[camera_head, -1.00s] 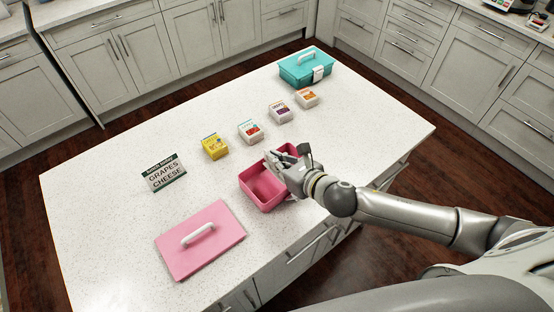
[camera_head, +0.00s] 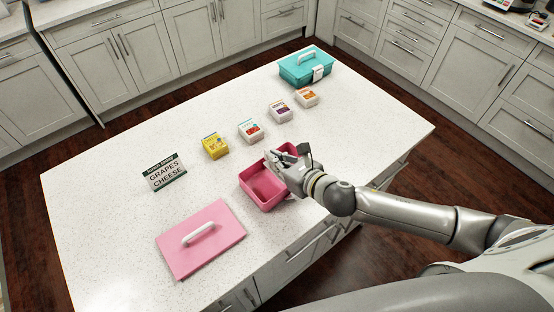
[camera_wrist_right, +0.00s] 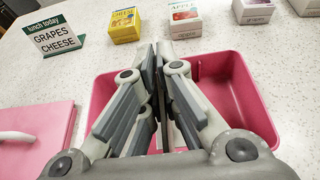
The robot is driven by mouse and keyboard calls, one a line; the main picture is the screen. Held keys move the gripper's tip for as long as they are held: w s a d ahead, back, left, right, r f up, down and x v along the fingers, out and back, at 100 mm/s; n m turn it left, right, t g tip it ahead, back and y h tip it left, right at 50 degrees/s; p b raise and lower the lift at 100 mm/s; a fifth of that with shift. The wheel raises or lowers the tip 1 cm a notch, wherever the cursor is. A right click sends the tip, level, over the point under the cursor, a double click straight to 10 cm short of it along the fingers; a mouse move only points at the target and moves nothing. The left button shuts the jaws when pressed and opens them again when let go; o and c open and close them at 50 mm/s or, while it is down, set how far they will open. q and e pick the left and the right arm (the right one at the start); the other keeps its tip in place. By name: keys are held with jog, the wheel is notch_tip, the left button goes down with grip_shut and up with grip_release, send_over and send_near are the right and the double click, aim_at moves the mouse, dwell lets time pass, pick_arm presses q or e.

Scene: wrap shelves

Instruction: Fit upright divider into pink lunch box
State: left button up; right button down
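The pink lunch box (camera_head: 262,192) stands open, without its lid, near the front edge of the counter. In the right wrist view its wall (camera_wrist_right: 255,100) shows behind and beside my fingers. My right gripper (camera_head: 280,158) is at the box, over its right part. In the right wrist view the fingers (camera_wrist_right: 160,85) are close together on a thin dark upright plate (camera_wrist_right: 161,100), seen edge-on, which looks like the divider. Its lower end is hidden by the fingers, so I cannot tell whether it touches the box floor. My left gripper is not in view.
The pink lid (camera_head: 215,245) with a white handle lies left of the box. Several small food boxes, one of them yellow (camera_head: 215,146), stand in a row behind. A sign reading grapes and cheese (camera_head: 165,172) and a closed teal box (camera_head: 304,68) are farther off.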

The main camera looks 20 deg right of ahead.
jog(key=shift+f+b, duration=0.9)
jog(key=shift+f, duration=0.45)
jog(key=c, duration=1.6)
grip_release()
jog(key=shift+o, duration=0.2)
jog(key=v, duration=1.2)
